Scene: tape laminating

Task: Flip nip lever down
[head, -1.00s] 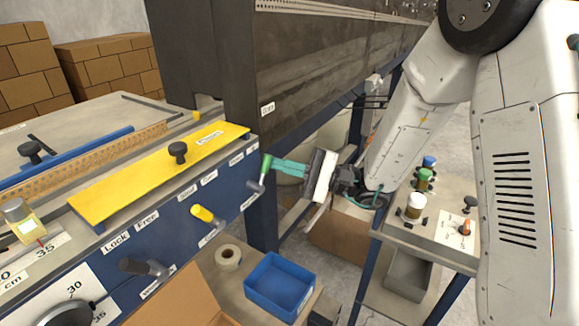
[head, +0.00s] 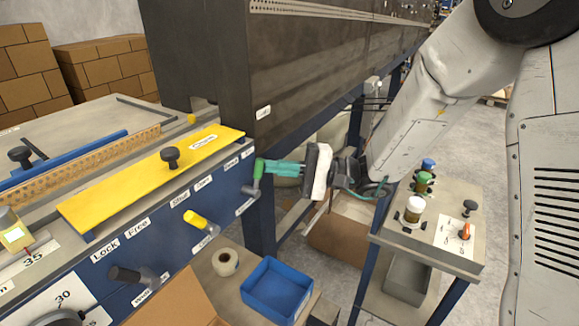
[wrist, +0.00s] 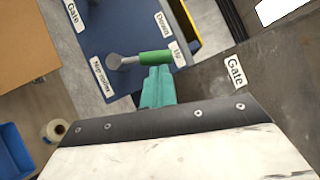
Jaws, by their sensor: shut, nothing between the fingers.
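The nip lever has a green handle (head: 258,170) on a grey stem at the right end of the blue panel. In the head view the handle stands upward. In the wrist view the green handle (wrist: 155,57) points toward the "Up" label, with "Down" beside it. My gripper (head: 268,167) has teal fingers, shut and empty. Their tips are at the right side of the handle and appear to touch it. In the wrist view the fingers (wrist: 157,72) end right at the handle, which covers the exact contact.
A yellow-handled lever (head: 196,218) and a dark-handled lever (head: 125,274) sit farther left on the panel. The yellow cover (head: 150,182) lies above them. A blue bin (head: 276,290) and a tape roll (head: 225,262) are below. A control stand (head: 440,262) is at right.

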